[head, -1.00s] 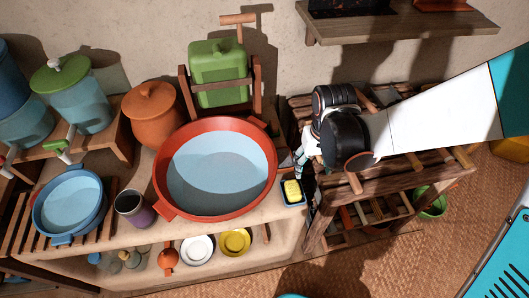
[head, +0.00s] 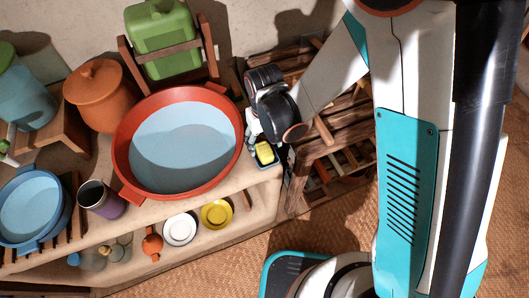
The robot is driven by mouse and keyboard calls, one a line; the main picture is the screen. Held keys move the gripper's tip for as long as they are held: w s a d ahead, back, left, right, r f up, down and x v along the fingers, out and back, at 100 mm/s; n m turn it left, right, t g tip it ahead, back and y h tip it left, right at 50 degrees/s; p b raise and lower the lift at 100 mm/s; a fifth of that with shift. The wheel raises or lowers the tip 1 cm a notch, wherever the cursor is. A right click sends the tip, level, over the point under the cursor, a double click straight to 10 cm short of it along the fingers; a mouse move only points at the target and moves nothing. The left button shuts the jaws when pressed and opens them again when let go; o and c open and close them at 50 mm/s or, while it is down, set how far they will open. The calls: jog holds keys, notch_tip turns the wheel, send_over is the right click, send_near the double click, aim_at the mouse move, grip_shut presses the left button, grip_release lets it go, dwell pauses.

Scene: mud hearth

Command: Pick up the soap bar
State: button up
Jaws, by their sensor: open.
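The yellow soap bar (head: 265,152) lies in a small blue dish (head: 275,163) at the right end of the counter, beside the big red basin. My gripper (head: 254,134) is at the upper left of the dish, between it and the basin's rim, close to the soap. The gripper is open, but its fingers are small and partly hidden by my wrist, so I cannot tell whether they touch the soap.
The red basin (head: 123,158) of water stands just left of the gripper. A wooden rack (head: 340,145) is on the right. A green container (head: 162,42), a clay pot (head: 98,95) and a blue basin (head: 62,232) stand further left. Plates (head: 180,230) sit on the lower shelf.

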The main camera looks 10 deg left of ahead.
aim_at(264, 149)
jog(key=f+b, duration=0.2)
jog(key=f, duration=0.3)
jog(key=shift+w, duration=0.2)
jog(key=shift+r, duration=0.1)
jog(key=c, duration=1.2)
jog(key=shift+r, duration=0.1)
